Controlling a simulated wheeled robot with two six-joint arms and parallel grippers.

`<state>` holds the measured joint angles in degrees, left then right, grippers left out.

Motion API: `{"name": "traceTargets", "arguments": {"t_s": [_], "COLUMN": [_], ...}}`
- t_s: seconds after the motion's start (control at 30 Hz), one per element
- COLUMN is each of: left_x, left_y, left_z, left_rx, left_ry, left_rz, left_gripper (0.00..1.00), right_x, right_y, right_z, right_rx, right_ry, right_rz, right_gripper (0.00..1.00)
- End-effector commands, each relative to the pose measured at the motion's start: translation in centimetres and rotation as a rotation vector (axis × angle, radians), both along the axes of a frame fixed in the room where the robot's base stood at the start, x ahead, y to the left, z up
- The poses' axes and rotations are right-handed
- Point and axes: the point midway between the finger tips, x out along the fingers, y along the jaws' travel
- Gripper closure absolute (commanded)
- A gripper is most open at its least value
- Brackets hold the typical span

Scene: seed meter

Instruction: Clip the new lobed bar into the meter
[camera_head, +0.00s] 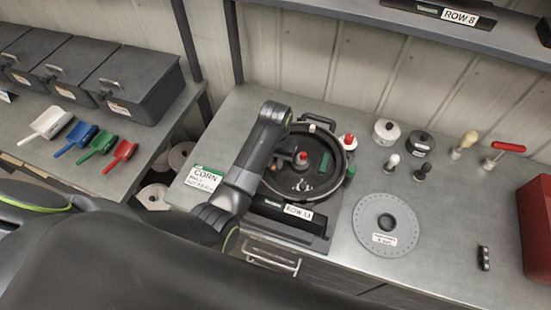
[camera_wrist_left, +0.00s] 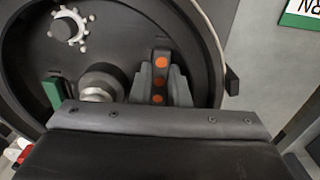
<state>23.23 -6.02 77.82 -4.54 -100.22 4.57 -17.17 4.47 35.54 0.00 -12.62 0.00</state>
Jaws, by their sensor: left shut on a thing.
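The meter (camera_head: 340,180) is an open, round black housing on the bench, with a ROW 13 label on its front. My left gripper (camera_head: 284,163) reaches down into its left part. In the left wrist view the grey fingers (camera_wrist_left: 160,88) are shut on a dark bar with orange dots (camera_wrist_left: 160,62), which looks like the lobed bar. The bar lies inside the housing rim (camera_wrist_left: 212,45); whether it is seated cannot be told. Another small black bar with pale dots (camera_head: 484,258) lies on the bench at the right. My right gripper is not in view.
Inside the meter are a red-topped hub (camera_head: 302,158), a green block (camera_head: 325,162) and a pale toothed wheel (camera_wrist_left: 68,28). A grey disc (camera_head: 385,240) lies to the right, with knobs and handled tools behind it. A red box (camera_head: 537,225) stands far right.

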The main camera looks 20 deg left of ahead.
Motion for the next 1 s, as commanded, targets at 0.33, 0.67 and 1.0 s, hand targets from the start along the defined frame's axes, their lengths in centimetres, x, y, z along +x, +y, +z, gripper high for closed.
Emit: {"name": "traceTargets", "arguments": {"t_s": [0.33, 0.67, 1.0], "left_x": [0.0, -0.03, -0.03], "left_y": [0.02, 0.02, 0.01], "left_z": [-0.27, -0.47, -0.68], "left_rx": [0.0, 0.0, 0.0], "left_ry": [0.0, 0.001, 0.001], "left_rz": [0.0, 0.0, 0.0], "left_gripper": [1.0, 1.0, 1.0], "right_x": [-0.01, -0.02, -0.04], "right_y": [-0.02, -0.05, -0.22], "right_z": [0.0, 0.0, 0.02], "right_rx": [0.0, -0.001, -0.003], "right_ry": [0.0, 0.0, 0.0], "right_rz": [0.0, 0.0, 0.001], "right_gripper": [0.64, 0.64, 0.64]}}
